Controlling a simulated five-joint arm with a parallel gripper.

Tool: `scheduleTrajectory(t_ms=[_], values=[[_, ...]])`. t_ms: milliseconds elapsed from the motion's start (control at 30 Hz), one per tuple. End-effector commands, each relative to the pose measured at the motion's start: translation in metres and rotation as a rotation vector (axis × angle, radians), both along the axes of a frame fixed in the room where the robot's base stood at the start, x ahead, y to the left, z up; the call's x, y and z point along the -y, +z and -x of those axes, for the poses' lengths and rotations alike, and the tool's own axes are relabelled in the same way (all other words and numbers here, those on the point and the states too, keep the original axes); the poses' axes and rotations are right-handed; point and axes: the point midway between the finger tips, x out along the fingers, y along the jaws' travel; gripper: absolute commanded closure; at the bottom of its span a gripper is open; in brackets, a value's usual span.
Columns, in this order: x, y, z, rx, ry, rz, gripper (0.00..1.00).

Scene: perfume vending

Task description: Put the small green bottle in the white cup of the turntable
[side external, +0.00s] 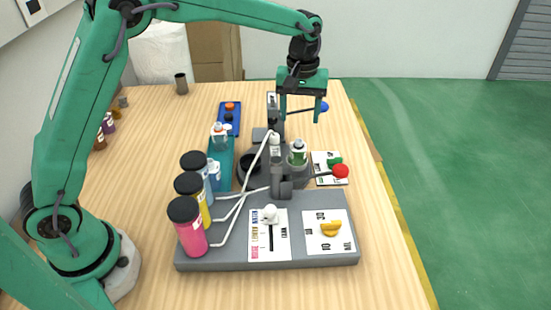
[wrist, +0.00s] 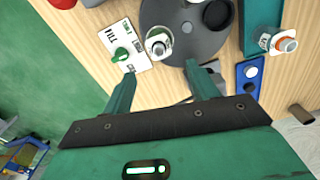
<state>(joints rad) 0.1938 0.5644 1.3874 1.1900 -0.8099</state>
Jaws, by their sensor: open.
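The small green bottle (side external: 298,153) stands upright on the right part of the grey turntable (side external: 248,181), with a pale top. In the wrist view the bottle (wrist: 159,46) is seen from above, ringed by a white rim that looks like the white cup (wrist: 148,38); the cup's base is hidden. My gripper (side external: 300,119) is open and empty, above and behind the bottle in the side view. In the wrist view the open fingers (wrist: 161,68) point toward the turntable (wrist: 190,45), apart from the bottle.
A fill card with a green knob (wrist: 121,54) lies beside the turntable. A red ball lever (side external: 341,171) sticks out at the right. Pink, yellow and blue bottles (side external: 188,228) stand on the grey dispenser base (side external: 228,259). A blue tray (side external: 237,119) lies behind.

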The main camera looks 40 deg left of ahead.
Motion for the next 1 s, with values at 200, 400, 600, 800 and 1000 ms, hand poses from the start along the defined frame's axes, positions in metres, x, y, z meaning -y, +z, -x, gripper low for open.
scheduleTrajectory(t_ms=[200,400,600,800,1000], values=[[0.000,0.000,0.000,0.000,0.000,0.000,0.41],[0.000,0.000,0.000,0.000,0.000,0.000,0.41],[-0.003,0.007,0.005,0.011,-0.010,0.002,0.41],[-0.014,0.031,0.022,0.048,-0.053,0.008,0.41],[-0.031,0.063,0.054,0.107,-0.126,0.010,0.41]])
